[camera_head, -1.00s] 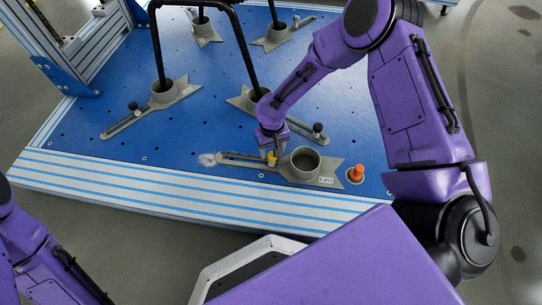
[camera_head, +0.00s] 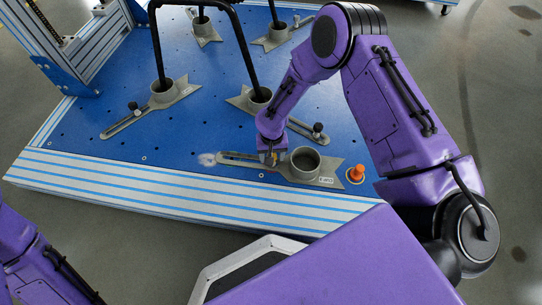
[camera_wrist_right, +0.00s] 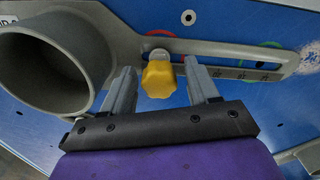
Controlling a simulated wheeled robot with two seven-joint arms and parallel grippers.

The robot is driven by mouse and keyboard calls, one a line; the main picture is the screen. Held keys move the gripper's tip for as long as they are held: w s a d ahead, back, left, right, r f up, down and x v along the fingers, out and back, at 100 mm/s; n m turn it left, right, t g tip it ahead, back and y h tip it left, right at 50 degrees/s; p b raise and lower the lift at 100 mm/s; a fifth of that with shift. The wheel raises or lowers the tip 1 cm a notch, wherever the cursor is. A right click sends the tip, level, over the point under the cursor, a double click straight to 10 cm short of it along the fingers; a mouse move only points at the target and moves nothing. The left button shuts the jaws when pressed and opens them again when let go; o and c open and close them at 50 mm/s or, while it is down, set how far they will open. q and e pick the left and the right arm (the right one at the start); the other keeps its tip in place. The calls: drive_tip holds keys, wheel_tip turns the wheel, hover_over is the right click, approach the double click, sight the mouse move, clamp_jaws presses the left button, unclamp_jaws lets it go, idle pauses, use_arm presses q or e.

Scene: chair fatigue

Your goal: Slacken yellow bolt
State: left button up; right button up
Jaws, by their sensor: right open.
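The yellow bolt (camera_wrist_right: 159,77) sits at the slotted arm of a grey clamp (camera_wrist_right: 220,50) with a round cup. In the right wrist view my right gripper (camera_wrist_right: 163,88) is open, with one finger on each side of the bolt's knob and a visible gap to each. In the head view my right gripper (camera_head: 270,157) is over the same clamp (camera_head: 312,181), just left of its cup, and mostly hides the bolt. My left arm shows at the lower left of the head view, but its gripper is out of view.
An orange knob (camera_head: 356,174) stands right of the clamp on the blue plate (camera_head: 200,130). A black bent-tube chair frame (camera_head: 243,50) rises from other grey clamps (camera_head: 160,94) behind. A striped post structure (camera_head: 85,50) stands at the far left.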

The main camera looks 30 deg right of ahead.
drive_tip(key=shift+m, duration=0.5)
